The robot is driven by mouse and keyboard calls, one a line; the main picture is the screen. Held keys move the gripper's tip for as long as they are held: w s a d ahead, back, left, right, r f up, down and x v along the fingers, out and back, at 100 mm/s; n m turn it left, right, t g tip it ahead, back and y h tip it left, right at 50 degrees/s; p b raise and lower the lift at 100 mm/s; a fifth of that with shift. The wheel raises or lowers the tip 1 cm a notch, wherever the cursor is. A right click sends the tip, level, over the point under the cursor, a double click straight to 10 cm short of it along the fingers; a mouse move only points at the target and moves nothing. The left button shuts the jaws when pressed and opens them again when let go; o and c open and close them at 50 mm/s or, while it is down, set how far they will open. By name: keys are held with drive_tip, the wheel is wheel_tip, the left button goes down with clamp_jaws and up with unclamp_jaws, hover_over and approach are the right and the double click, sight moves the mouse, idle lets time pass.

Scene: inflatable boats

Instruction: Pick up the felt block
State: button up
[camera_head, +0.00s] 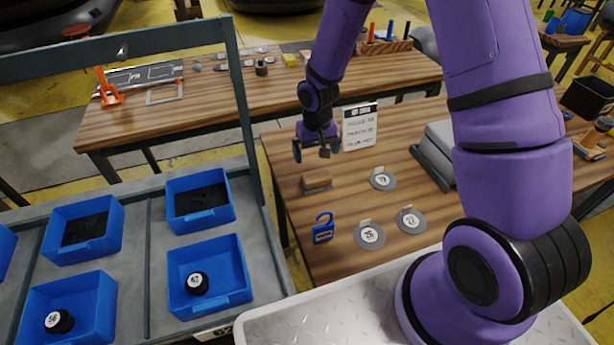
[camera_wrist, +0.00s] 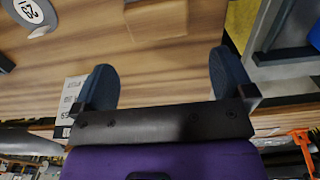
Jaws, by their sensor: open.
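A brown block (camera_head: 316,180), which looks like the felt block, lies on the wooden table near its left edge. In the wrist view the block (camera_wrist: 175,18) shows at the top edge, partly cut off, in line with the gap between the fingers. My gripper (camera_head: 316,153) is open and empty, above and slightly behind the block, apart from it. The wrist view shows both dark fingertips (camera_wrist: 162,68) spread wide with bare wood between them.
Grey round numbered tags (camera_head: 382,179) lie right of the block. A blue padlock-shaped tag (camera_head: 323,229) lies in front of it. A white printed card (camera_head: 360,127) stands behind, and grey stacked cases (camera_head: 436,150) sit farther right. Blue bins (camera_head: 222,275) stand left, beyond a dark post (camera_head: 245,120).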

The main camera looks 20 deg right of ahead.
sight(317, 175)
wheel_tip(317, 175, down, 5)
drive_tip(key=shift+r, duration=0.1)
drive_tip(key=shift+s+d+f, duration=0.15)
drive_tip(key=shift+f, duration=2.55)
drive_tip(key=c, duration=0.7)
